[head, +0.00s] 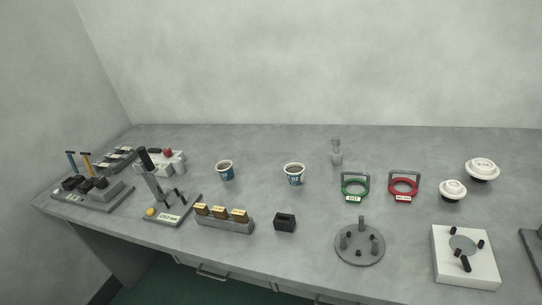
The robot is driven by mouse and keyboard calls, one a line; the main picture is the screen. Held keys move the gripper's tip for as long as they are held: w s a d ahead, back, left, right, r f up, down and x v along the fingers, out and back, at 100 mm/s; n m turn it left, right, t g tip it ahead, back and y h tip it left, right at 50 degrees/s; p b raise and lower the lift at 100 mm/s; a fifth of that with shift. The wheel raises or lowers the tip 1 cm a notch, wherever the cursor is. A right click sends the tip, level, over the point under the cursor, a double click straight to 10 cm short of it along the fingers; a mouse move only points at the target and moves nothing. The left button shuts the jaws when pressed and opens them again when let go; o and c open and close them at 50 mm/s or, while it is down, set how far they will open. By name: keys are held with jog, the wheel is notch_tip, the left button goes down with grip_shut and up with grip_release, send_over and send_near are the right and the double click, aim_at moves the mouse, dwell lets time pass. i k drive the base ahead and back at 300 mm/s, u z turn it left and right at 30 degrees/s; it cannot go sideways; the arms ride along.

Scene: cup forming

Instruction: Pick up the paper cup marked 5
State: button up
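The left paper cup (224,171) and the right paper cup (293,175) are apart from each other near the middle of the bench. Each has a pale mark on its blue side, too small for me to read with certainty, so I cannot tell which is marked 5. My gripper is not in view.
The grey bench (265,151) has free room around both cups. In front are a row of tan blocks (221,212) and a black block (285,222). A lever fixture (165,200) stands left; green (354,187) and red (403,187) ring gauges lie right.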

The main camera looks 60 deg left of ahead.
aim_at(226, 172)
jog(key=u, duration=0.4)
jog(key=i, duration=1.25)
jog(key=u, duration=0.7)
jog(key=k, duration=0.75)
jog(key=u, duration=0.2)
jog(key=i, duration=0.8)
jog(key=z, duration=0.05)
